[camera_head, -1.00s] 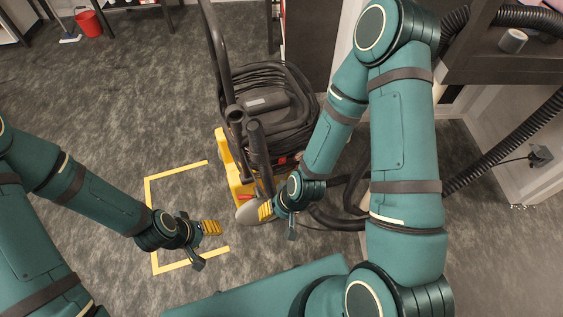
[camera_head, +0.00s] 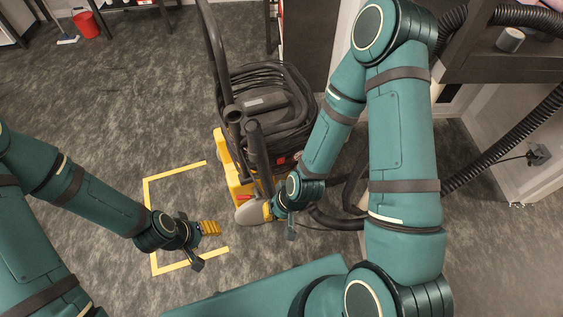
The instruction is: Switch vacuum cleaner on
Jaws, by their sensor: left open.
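The vacuum cleaner (camera_head: 268,108) stands on the carpet in the middle of the head view, with a yellow base, dark body, coiled black hose and upright dark tubes. A small red part (camera_head: 281,160) shows on its right side near my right arm; I cannot tell if it is the switch. My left gripper (camera_head: 208,242) is open and empty, low over the floor to the left of the vacuum. My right gripper (camera_head: 266,212) is at the vacuum's lower front, by the grey rounded part (camera_head: 250,212). Its fingers are mostly hidden, so its opening and contact are unclear.
Yellow tape (camera_head: 150,210) marks the floor left of the vacuum. A dark bench (camera_head: 490,65) with a thick black hose (camera_head: 515,130) stands at the right. A red bucket (camera_head: 86,23) is far at the back left. The carpet at left is clear.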

